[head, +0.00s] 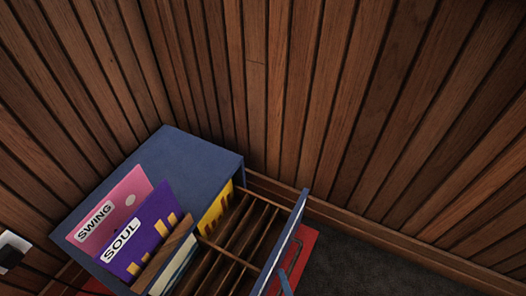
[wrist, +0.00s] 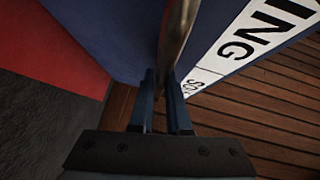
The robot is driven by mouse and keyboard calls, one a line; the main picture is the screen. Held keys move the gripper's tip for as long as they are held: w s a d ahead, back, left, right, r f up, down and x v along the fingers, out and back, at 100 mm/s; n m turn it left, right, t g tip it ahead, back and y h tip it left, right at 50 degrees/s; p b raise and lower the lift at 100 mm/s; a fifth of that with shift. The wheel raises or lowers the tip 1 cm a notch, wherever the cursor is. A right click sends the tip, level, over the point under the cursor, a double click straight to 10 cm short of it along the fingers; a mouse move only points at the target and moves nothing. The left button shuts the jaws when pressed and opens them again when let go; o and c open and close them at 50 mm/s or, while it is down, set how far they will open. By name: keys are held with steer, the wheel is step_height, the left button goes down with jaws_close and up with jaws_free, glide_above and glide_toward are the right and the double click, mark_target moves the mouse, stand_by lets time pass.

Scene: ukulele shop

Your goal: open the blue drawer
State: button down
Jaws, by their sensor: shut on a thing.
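The blue drawer stands pulled out from a blue cabinet (head: 185,155) in the head view. Its upright front panel (head: 283,243) is at the right, and slatted wooden dividers show inside. In the wrist view the blue drawer face (wrist: 105,35) fills the upper left, with a white label (wrist: 255,35) in black letters at its right. A metal bar handle (wrist: 178,40) runs down between the fingers of my gripper (wrist: 164,78). The gripper is shut on this handle.
A pink "SWING" sleeve (head: 118,208) and a purple "SOUL" sleeve (head: 140,235) stand at the cabinet's left. A red surface (head: 305,250) lies beneath the drawer. Wood-slat walls (head: 300,90) close off the back; dark floor (head: 365,265) is clear at right.

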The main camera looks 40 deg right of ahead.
steer(key=shift+s+d, duration=0.3)
steer(key=shift+s, duration=0.5)
steer(key=shift+s+d, duration=0.25)
steer(key=shift+s, duration=0.5)
steer(key=shift+s+d, duration=0.3)
steer(key=shift+s, duration=0.5)
steer(key=c, duration=0.9)
jaws_free()
steer(key=p+v, duration=0.3)
steer(key=v, duration=1)
steer(key=shift+p, duration=0.4)
